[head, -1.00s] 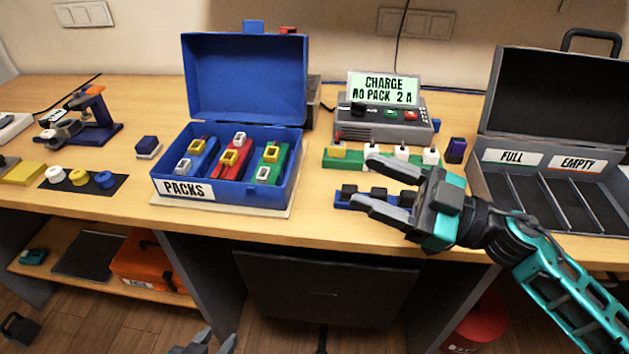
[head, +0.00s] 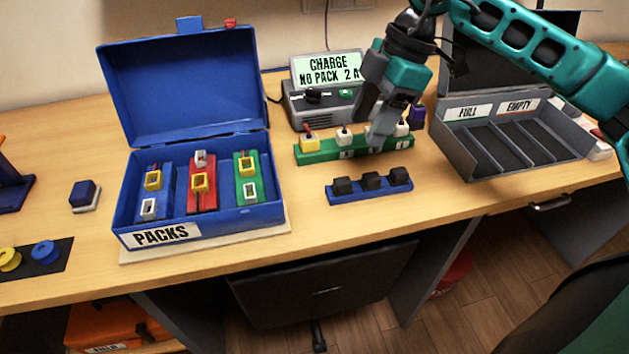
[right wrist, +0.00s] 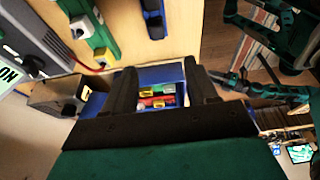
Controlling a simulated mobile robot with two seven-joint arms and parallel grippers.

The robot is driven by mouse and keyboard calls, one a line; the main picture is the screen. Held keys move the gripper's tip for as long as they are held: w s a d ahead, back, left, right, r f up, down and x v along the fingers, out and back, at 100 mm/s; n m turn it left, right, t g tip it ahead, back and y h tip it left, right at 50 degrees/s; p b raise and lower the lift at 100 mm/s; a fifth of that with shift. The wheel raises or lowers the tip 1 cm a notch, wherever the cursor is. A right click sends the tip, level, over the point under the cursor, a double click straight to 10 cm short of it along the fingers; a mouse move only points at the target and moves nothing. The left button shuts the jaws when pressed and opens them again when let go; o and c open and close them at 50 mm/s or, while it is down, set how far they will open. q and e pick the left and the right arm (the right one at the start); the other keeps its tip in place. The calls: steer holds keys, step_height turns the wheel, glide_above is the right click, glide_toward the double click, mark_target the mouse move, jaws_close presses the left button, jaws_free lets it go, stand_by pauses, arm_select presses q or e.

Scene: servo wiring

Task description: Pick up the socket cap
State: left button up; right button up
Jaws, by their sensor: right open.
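I cannot tell for sure which part is the socket cap. Candidates are the small black blocks on the blue strip (head: 335,198) and the yellow and white pieces on the green strip (head: 318,157). My right gripper (head: 374,128) points down in front of the charger, over the green strip, and hides part of it. In the right wrist view its two fingers are apart, with nothing held between them (right wrist: 160,88). A teal arm with a dark end shows at the right of that view. It seems to be my left one, too small to read.
A blue PACKS box (head: 270,195) with its lid open stands left of the strips. The charger (head: 300,112) stands behind the green strip. A grey FULL/EMPTY case (head: 455,150) stands at the right. A dark blue block (head: 83,193) sits left of the box.

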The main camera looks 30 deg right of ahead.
glide_above(343, 180)
steer(key=d, duration=0.2)
steer(key=f, duration=0.6)
steer(key=shift+s+f, duration=0.25)
steer(key=shift+s, duration=0.1)
steer(key=shift+x, duration=3)
steer(key=shift+d, duration=0.1)
steer(key=shift+c, duration=0.4)
jaws_close()
steer(key=shift+r, duration=0.15)
step_height(343, 180, up, 20)
steer(key=p, duration=0.1)
